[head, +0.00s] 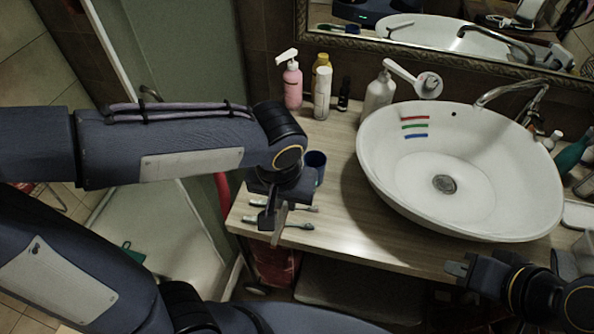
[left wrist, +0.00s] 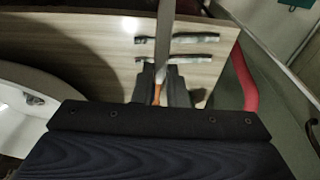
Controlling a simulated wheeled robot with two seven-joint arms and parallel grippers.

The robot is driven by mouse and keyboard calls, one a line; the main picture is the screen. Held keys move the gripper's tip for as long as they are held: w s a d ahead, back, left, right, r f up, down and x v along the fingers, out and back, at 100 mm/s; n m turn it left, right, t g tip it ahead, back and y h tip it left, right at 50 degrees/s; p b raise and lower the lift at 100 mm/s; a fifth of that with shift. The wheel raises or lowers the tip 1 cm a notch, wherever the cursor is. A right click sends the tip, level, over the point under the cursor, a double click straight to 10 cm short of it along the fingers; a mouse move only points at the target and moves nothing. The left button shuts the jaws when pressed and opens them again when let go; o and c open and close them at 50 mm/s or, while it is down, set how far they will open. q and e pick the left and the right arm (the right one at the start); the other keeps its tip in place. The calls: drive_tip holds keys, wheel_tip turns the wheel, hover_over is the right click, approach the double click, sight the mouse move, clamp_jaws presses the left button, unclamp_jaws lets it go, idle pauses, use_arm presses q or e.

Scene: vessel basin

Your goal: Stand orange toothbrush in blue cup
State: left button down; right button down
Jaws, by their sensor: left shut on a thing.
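My left gripper (head: 272,215) is shut over the left end of the counter. Between its fingers (left wrist: 160,92) in the left wrist view is an orange piece (left wrist: 158,93), which I take to be the orange toothbrush. A long pale strip extends from it up the left wrist view; in the head view a pale strip (head: 280,228) hangs below the fingers. The blue cup (head: 317,160) stands on the counter just right of and behind my left wrist, which partly hides it. My right gripper (head: 460,267) is at the lower right, before the counter's front edge; its jaw opening is unclear.
Two other toothbrushes lie on the counter (head: 338,222) near my left gripper; one (head: 290,223) is nearer the front edge. A white basin (head: 375,170) fills the right side. A pink pump bottle (head: 292,87) and several other bottles stand at the back.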

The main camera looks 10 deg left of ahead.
use_arm(q)
drive_tip(key=w+a+f+p, duration=0.1)
drive_tip(key=w+f, duration=0.2)
drive_tip(key=w, duration=0.1)
drive_tip(key=w+a+f+p, duration=0.1)
drive_tip(key=w+f, duration=0.2)
drive_tip(key=w, duration=0.1)
drive_tip(key=w+a+f+p, duration=0.1)
drive_tip(key=w+f, duration=0.2)
drive_tip(key=w, duration=0.1)
drive_tip(key=shift+w, duration=0.4)
drive_tip(key=shift+w+f, duration=0.2)
wheel_tip(320, 180, down, 4)
drive_tip(key=shift+w+r, duration=0.15)
drive_tip(key=shift+r, duration=0.1)
drive_tip(key=shift+f+b, duration=0.4)
drive_tip(key=shift+f, duration=0.05)
drive_tip(key=c, duration=1.5)
unclamp_jaws()
drive_tip(key=shift+o, duration=0.2)
